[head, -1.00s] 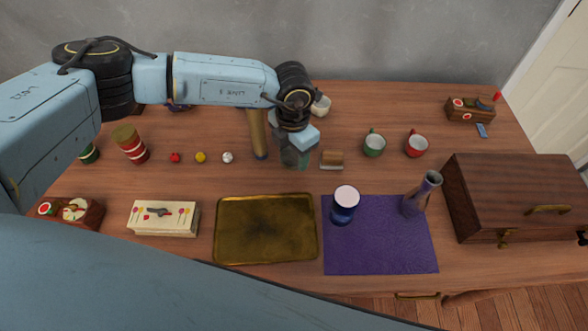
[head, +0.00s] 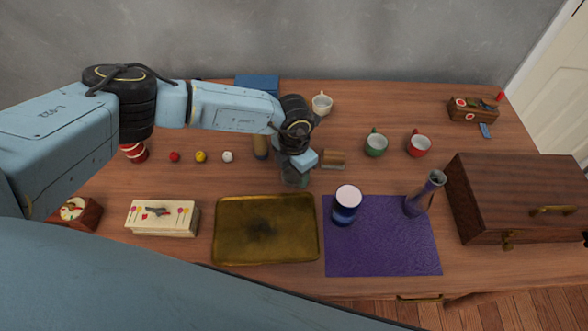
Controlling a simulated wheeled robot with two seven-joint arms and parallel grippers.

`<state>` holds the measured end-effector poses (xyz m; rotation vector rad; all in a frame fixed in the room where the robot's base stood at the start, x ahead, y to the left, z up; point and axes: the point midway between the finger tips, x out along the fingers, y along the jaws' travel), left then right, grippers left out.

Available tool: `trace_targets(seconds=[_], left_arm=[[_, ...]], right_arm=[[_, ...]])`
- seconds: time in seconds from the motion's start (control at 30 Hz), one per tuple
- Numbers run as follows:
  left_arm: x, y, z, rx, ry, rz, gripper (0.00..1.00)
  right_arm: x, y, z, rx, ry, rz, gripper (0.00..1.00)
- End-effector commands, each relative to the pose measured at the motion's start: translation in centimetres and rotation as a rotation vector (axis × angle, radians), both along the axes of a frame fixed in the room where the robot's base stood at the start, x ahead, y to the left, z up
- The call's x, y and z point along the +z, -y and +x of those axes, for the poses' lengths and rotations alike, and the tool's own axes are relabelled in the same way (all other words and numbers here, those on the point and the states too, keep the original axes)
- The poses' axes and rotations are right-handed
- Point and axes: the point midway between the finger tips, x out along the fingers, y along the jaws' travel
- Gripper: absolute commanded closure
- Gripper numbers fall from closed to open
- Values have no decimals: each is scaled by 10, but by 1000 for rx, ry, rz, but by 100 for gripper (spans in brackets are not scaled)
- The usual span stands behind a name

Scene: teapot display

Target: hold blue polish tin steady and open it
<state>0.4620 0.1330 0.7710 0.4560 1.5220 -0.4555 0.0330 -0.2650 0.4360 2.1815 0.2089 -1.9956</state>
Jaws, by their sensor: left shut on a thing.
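A blue tin (head: 345,210) with a pale, whitish top stands upright on the purple mat (head: 385,250), near its upper left corner. I take it for the polish tin; its top looks covered. My left gripper (head: 296,180) is above the table, behind and to the left of the tin, apart from it. It is shut on a small greenish thing (head: 304,182), mostly hidden by the fingers, so its shape is unclear. My right gripper is not in view.
A purple-grey vase (head: 423,195) stands on the mat's right side. A brass tray (head: 265,230) lies left of the mat. A brown wooden chest (head: 515,190) stands at right. Green (head: 376,145) and red (head: 419,145) cups stand behind. The mat's front is clear.

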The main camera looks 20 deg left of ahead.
Motion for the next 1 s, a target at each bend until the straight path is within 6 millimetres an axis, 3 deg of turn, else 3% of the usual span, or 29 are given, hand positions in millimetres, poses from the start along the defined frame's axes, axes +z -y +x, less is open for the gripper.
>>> trace_targets(seconds=[0.03, 0.2, 0.57, 1.0], left_arm=[[-2, 0, 0, 0, -1, 1, 42], [-1, 0, 0, 0, -1, 1, 23], [6, 0, 0, 0, 0, 0, 23], [93, 0, 0, -1, 1, -2, 23]], right_arm=[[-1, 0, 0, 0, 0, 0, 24], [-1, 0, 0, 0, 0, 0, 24], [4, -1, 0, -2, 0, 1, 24], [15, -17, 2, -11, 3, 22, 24]])
